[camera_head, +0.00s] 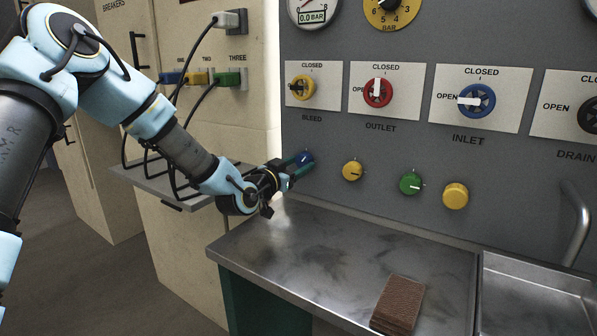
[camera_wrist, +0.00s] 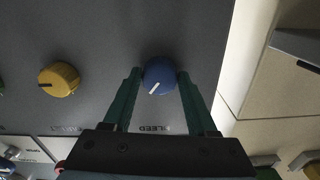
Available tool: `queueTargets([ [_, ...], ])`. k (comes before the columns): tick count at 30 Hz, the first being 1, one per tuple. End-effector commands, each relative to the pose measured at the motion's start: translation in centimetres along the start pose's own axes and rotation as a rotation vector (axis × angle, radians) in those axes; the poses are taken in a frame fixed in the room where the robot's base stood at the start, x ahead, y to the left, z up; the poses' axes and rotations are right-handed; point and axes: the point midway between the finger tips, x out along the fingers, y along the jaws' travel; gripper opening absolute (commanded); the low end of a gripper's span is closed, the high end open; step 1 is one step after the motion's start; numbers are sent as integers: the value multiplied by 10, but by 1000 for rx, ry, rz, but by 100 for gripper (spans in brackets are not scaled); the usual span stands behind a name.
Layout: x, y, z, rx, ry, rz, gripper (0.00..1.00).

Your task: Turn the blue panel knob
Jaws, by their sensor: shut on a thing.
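The blue panel knob (camera_wrist: 158,76) is round with a white pointer line and sits on the grey panel. In the wrist view it lies between the two green fingers of my gripper (camera_wrist: 158,80), which are shut on its sides. The pointer slants toward the lower left in that view. In the head view the blue knob (camera_head: 304,157) shows at the panel's left end, partly covered by my gripper (camera_head: 291,170). The fingers reach it from the left and front.
Yellow (camera_head: 352,170), green (camera_head: 411,183) and another yellow knob (camera_head: 455,196) sit to the right. Valve wheels, including a blue INLET wheel (camera_head: 477,101), are above. A brown block (camera_head: 398,305) lies on the metal bench (camera_head: 300,255). A cabled shelf (camera_head: 165,187) is beside my arm.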

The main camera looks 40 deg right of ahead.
Motion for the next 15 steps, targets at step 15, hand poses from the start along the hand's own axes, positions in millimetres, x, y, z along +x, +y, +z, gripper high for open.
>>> queueTargets([
  [15,0,2,7,470,5,0,2],
])
